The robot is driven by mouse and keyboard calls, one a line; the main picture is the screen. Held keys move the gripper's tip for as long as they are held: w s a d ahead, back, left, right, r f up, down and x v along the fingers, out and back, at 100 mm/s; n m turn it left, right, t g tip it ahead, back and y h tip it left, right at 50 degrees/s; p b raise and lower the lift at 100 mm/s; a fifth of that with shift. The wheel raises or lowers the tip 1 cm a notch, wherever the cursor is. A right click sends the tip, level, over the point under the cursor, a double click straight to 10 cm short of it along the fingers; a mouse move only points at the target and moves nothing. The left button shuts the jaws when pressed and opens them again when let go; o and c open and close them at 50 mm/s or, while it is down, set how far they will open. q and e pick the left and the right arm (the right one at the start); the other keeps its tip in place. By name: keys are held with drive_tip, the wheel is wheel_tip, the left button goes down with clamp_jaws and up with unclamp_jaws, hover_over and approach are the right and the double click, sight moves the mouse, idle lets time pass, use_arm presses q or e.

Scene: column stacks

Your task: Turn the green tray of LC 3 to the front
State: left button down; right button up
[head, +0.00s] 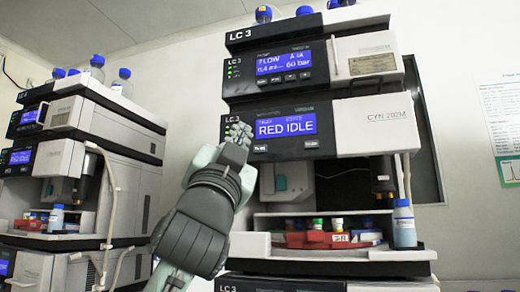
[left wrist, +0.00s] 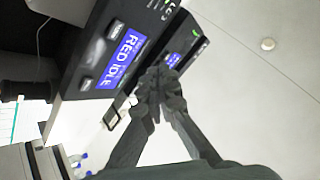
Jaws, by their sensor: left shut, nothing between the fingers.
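The LC 3 stack (head: 375,107) stands at centre right in the head view. Its lower display (head: 285,126) reads "RED IDLE", with buttons (head: 311,144) below it. A red tray section (head: 295,240) with several vials faces front in the open bay; no green tray can be made out. My left gripper (head: 238,132) is shut and empty, at the left edge of the panel beside the display. In the left wrist view its closed fingertips (left wrist: 155,85) are in front of the panel edge, beside the display (left wrist: 122,58); I cannot tell whether they touch. My right gripper is not in view.
Another instrument stack (head: 90,125) with bottles on top stands at the left. A bottle with a blue cap (head: 404,225) stands at the right of the LC 3 bay. Tubing (head: 407,180) runs down the right side. A poster (head: 500,125) hangs on the wall.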

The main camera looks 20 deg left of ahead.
sight(254, 147)
use_arm(q)
drive_tip(key=w, duration=0.7)
drive_tip(key=shift+w+d, duration=0.1)
drive_tip(key=shift+w, duration=0.05)
drive_tip(key=shift+w, duration=0.15)
idle(1.2)
drive_tip(key=shift+w, duration=0.3)
drive_tip(key=shift+w, duration=0.4)
idle(0.7)
drive_tip(key=shift+s, duration=0.8)
drive_tip(key=shift+s, duration=0.1)
drive_tip(key=shift+s, duration=2.45)
